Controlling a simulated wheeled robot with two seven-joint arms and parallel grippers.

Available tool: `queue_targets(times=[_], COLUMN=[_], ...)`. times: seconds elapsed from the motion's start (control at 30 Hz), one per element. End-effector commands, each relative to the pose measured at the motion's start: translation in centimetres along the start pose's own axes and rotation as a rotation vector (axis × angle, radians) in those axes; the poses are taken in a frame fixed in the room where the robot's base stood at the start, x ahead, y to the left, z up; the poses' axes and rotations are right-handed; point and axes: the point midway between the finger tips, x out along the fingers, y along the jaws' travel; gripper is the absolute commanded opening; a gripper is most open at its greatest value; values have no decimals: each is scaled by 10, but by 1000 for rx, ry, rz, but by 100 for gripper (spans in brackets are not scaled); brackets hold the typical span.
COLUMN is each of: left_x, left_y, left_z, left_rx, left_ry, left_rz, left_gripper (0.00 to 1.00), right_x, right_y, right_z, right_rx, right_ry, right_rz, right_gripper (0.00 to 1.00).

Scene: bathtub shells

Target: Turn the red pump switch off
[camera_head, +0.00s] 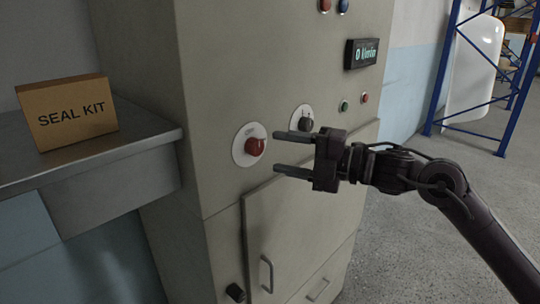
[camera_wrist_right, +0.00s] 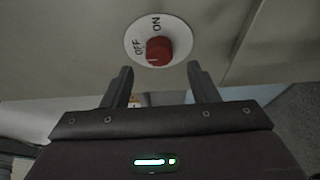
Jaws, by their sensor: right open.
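The red pump switch (camera_head: 255,147) is a round knob on a white disc on the front of a beige cabinet. My left gripper is not in view.
A black knob (camera_head: 305,124) on a white disc is close to the upper finger. A digital display (camera_head: 361,53) and small buttons are above right. A cabinet door (camera_head: 300,220) with a handle is below. A SEAL KIT box (camera_head: 68,112) stands on a grey shelf (camera_head: 110,148) at left.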

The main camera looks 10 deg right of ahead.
Motion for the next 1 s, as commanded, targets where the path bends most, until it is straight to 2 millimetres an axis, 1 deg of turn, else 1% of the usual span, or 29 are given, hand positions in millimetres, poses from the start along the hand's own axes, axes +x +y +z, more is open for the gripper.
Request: queue_targets(times=[0.03, 0.1, 0.23, 0.33, 0.57, 0.67, 0.77, 0.83, 0.87, 0.9, 0.97, 1.0], left_x=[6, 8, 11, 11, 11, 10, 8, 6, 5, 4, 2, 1], left_y=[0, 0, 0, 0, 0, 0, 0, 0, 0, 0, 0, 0], left_z=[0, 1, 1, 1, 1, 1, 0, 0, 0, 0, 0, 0], left_rx=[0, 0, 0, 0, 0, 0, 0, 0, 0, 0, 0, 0], left_ry=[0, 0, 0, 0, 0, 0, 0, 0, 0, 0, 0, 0], left_rz=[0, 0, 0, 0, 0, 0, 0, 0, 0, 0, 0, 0], left_gripper=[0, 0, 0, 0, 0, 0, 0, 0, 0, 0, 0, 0], right_x=[-9, -19, -30, -34, -34, -33, -31, -31, -31, -33, -37, -41], right_y=[-4, -3, -2, -1, 0, -5, -26, -55, -72, -96, -138, -166], right_z=[0, 0, 0, -1, -1, 6, 32, 60, 74, 90, 112, 124], right_rx=[-2, -1, -1, -1, 0, 25, 120, 229, 283, 358, 469, 538], right_ry=[-1, -2, 0, 2, 2, -12, -66, -133, -168, -218, -295, -346], right_rz=[-4, -3, -2, -1, 0, 5, 28, 51, 59, 70, 79, 83], right_gripper=[54, 54, 54, 54, 54, 54, 54, 54, 54, 54, 54, 54])
